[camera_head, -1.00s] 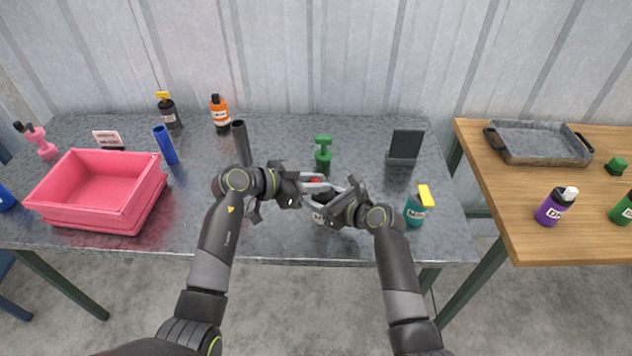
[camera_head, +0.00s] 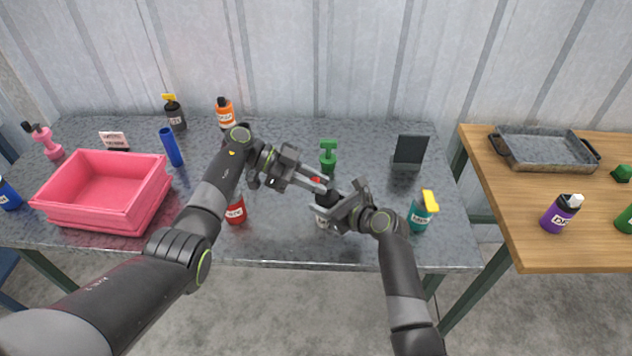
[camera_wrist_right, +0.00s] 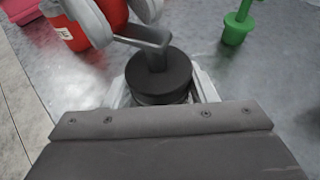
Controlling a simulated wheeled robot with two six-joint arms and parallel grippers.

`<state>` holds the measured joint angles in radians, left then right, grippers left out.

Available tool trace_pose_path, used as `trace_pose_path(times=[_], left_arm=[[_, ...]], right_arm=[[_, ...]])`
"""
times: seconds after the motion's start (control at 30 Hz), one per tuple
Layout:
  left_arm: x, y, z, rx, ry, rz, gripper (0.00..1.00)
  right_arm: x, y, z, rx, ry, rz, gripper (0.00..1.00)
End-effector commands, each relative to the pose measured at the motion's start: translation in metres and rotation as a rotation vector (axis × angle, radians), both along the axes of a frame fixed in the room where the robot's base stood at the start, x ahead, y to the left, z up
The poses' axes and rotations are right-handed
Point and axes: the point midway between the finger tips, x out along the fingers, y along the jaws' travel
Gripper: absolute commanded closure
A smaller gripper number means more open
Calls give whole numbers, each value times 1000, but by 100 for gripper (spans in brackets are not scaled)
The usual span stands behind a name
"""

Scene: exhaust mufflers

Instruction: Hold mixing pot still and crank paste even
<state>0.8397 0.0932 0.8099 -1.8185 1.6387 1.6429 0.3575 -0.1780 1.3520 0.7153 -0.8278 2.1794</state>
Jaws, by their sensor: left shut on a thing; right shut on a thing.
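The mixing pot (camera_head: 322,220) stands near the table's front middle, mostly hidden by my right gripper. Its black lid (camera_wrist_right: 160,80) and grey crank arm (camera_wrist_right: 145,37) show in the right wrist view. My right gripper (camera_head: 330,213) is shut around the pot from the right. My left gripper (camera_head: 318,184) is above the pot, shut on the crank's red knob (camera_head: 315,180). The knob also shows between the left fingers at the top of the right wrist view (camera_wrist_right: 114,12). The pot looks upright. The paste inside is hidden.
A red bottle (camera_head: 236,210) stands left of the pot, under my left arm. A green stamp-like object (camera_head: 328,158) is behind the pot and a teal bottle (camera_head: 421,213) to its right. A pink bin (camera_head: 75,210) sits left. A wooden table (camera_head: 530,250) stands right.

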Motion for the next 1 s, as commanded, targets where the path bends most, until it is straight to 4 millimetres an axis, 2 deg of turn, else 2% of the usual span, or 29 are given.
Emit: trace_pose_path(times=[0.43,1.0], left_arm=[[3,2,-3,4,5,-120,100],[2,2,-2,-1,9,-145,100]], right_arm=[[-1,2,1,5,0,3,74],[0,1,1,5,-1,0,74]])
